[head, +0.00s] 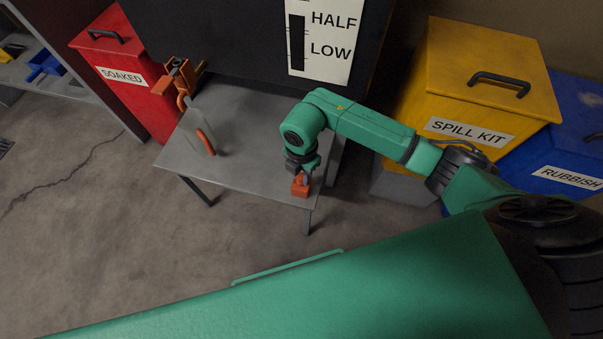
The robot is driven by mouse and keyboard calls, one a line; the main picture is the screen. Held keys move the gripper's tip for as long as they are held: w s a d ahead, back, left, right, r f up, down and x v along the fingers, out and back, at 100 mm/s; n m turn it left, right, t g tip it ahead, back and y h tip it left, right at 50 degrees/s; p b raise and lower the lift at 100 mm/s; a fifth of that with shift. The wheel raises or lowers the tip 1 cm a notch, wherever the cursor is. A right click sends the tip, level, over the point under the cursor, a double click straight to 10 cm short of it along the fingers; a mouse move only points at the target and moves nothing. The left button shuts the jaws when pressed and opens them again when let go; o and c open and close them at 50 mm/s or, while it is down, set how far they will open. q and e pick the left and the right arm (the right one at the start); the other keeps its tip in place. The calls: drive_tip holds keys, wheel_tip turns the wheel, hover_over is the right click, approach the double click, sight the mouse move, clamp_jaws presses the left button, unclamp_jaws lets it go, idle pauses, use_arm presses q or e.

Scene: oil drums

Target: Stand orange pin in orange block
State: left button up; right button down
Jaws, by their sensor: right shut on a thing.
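The orange block (300,191) sits at the front right corner of the grey metal table. My right gripper (300,175) points down directly over it, its fingertips close to the block's top. The gripper is shut on a small orange piece, which I take to be the orange pin; the fingers hide most of it. I cannot tell whether the pin is inside the block or just above it. My left gripper is not in view.
The grey table (250,180) is mostly bare. An orange tap (183,78) and a curved orange handle (206,142) are at its left. A red SOAKED bin (125,90), yellow SPILL KIT box (480,75) and blue RUBBISH bin (575,145) stand around.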

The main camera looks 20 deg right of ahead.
drive_tip(key=shift+f+b, duration=0.35)
drive_tip(key=shift+f, duration=0.25)
drive_tip(key=c, duration=0.6)
unclamp_jaws()
wheel_tip(320, 180, up, 15)
drive_tip(key=p, duration=0.2)
drive_tip(key=shift+f, duration=0.2)
